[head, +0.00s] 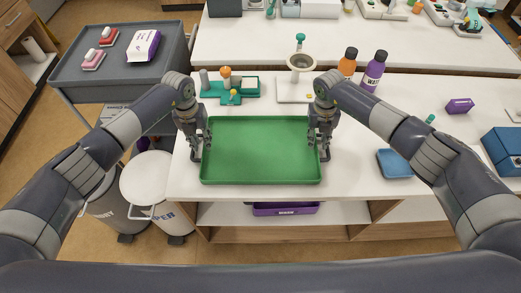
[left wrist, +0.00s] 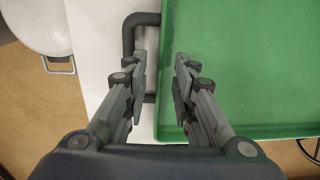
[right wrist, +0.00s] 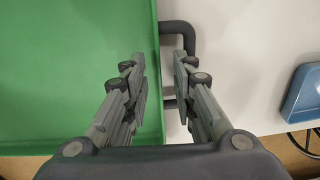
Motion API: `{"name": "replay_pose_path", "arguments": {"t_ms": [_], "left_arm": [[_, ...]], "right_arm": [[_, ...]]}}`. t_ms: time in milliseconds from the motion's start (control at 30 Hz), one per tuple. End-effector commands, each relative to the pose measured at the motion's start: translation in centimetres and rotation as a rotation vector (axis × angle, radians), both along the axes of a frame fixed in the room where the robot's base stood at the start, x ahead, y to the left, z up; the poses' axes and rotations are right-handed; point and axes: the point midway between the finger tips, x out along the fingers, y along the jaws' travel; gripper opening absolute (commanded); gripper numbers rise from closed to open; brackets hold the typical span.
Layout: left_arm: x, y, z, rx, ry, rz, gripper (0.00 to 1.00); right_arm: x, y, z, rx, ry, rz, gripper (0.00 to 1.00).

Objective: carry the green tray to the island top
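The green tray (head: 262,150) lies flat on the white island-like counter (head: 355,180), near its front edge, and looks empty. It has a dark handle on its left side (left wrist: 128,40) and another on its right side (right wrist: 190,40). My left gripper (head: 203,143) is at the tray's left edge. In the left wrist view its fingers are apart, one on each side of the rim line, with a gap between them. My right gripper (head: 321,140) is at the right edge, its fingers likewise apart. Whether the fingers touch the tray cannot be told.
A blue dish (head: 395,163) is to the right. Another white counter (head: 400,40) is at the back. Bins (head: 150,185) and a grey cart (head: 115,65) are left.

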Motion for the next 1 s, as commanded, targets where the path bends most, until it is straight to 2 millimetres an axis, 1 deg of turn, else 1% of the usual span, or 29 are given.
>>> {"name": "replay_pose_path", "arguments": {"t_ms": [33,200,300,400,567,667,767,1000], "left_arm": [[0.2,0.1,1.3,0.001,-0.005,-0.001,0.25],[0.2,0.3,5.0,0.001,-0.005,-0.001,0.25],[0.1,0.4,6.8,0.001,-0.004,-0.001,0.25],[0.1,0.5,8.2,0.001,-0.003,-0.001,0.25],[0.0,0.6,9.3,0.002,0.000,0.000,0.25],[0.0,0.5,9.4,0.001,0.000,0.000,0.25],[0.0,0.5,9.4,0.001,0.000,0.000,0.25],[0.0,0.5,9.4,0.001,0.000,0.000,0.25]], "right_arm": [[0.0,0.0,0.0,0.000,0.000,0.000,0.25],[0.0,0.0,0.0,0.000,0.000,0.000,0.25],[0.0,0.0,0.0,0.000,0.000,0.000,0.25],[0.0,0.0,0.0,0.000,0.000,0.000,0.25],[0.0,0.0,0.2,0.000,0.000,0.000,0.25],[0.1,0.0,1.1,0.001,-0.003,0.000,0.25],[0.1,0.1,2.8,0.000,-0.004,0.002,0.25],[0.1,0.5,8.0,0.001,-0.004,0.002,0.25]]}}
